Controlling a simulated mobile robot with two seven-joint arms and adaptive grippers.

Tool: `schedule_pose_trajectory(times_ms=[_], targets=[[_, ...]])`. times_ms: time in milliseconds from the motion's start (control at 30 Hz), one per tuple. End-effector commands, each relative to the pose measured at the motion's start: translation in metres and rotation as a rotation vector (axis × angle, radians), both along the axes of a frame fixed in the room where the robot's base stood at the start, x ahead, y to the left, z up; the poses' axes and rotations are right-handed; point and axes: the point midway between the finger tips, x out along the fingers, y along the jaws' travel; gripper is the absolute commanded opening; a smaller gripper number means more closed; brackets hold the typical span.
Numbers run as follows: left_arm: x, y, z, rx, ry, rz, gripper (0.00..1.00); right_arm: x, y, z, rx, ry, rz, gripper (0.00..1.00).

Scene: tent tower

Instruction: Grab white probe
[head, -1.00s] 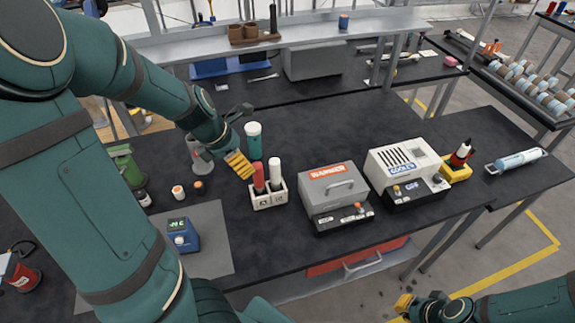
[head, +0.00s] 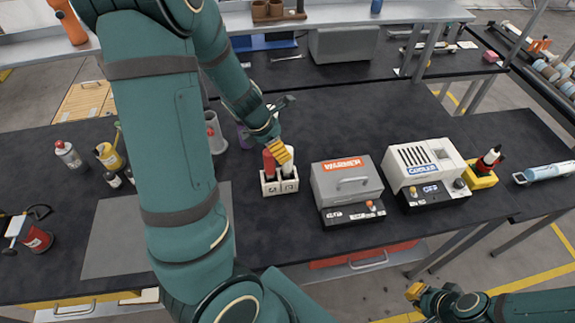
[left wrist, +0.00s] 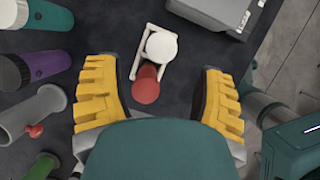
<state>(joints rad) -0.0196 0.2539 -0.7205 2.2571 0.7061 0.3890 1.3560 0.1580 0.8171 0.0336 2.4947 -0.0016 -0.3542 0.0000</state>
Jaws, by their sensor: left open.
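The white probe (head: 289,165) stands upright beside the red probe (head: 268,164) in a small white two-slot holder (head: 281,187). My left gripper (head: 280,152) is just above them, its yellow fingers partly hiding the white probe's top in the head view. In the left wrist view the gripper (left wrist: 159,78) is open and empty. The white probe's round top (left wrist: 161,44) lies ahead between the finger lines, and the red probe's top (left wrist: 146,85) sits between the fingers. My right gripper (head: 415,291) is at the lower right, apart from the table; its opening is unclear.
A grey warmer box (head: 347,182) stands right of the holder, with a white cooler (head: 427,165) beyond it. Dark tabletop behind the holder is clear.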

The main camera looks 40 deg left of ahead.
Motion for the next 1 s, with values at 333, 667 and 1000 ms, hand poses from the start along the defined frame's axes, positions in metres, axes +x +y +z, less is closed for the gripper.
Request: schedule_pose_trajectory(times_ms=[333, 667, 1000], targets=[[0.008, -0.004, -0.022, 0.0, 0.001, 0.001, 0.69, 0.0, 0.0, -0.003, 0.0, 0.0, 0.0, 0.0], [0.025, -0.012, -0.061, -0.001, 0.001, 0.001, 0.69, -0.001, 0.0, -0.024, -0.001, 0.0, -0.005, 0.0], [0.027, -0.012, -0.062, 0.0, 0.0, 0.001, 0.6, -0.001, 0.0, -0.024, -0.002, -0.001, -0.005, 0.0]])
